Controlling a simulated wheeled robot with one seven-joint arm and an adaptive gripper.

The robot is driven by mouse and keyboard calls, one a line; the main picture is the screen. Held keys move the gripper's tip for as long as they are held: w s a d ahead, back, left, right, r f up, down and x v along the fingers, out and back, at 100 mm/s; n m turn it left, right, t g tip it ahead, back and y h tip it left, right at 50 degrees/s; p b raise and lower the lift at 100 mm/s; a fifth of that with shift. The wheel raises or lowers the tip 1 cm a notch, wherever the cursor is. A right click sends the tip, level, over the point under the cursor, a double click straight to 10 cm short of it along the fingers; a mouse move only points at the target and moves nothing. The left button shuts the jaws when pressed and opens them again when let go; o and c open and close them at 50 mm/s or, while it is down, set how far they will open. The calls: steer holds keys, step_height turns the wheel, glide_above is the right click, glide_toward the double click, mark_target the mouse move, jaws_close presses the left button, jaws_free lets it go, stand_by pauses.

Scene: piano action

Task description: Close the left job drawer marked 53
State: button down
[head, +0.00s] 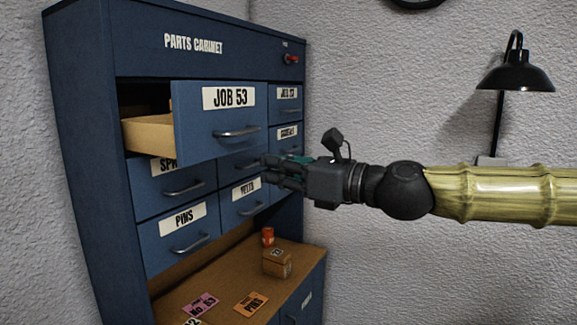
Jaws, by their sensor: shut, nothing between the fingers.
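The drawer marked JOB 53 (195,112) is at the upper left of the blue parts cabinet (85,150). It stands pulled well out, and its pale wooden side shows. Its blue front carries a white label and a metal handle (236,132). My gripper (266,171) is shut and empty, to the right of and below that handle in the picture. It appears apart from the drawer, in front of the lower drawers. The fingers partly cover the middle drawers, and the exact gap to the cabinet is hard to judge.
Drawers marked PINS (187,228) and FELTS (243,200) look closed. Below, a wooden shelf holds a small box (277,262), a red-orange container (267,236), a pink card (199,304) and an orange card (251,304). A black lamp (515,75) stands at right against a grey wall.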

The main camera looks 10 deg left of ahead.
steer(key=p+x, duration=0.3)
steer(key=x, duration=0.5)
steer(key=shift+a, duration=0.2)
steer(key=shift+w+f, duration=0.1)
steer(key=shift+w, duration=0.1)
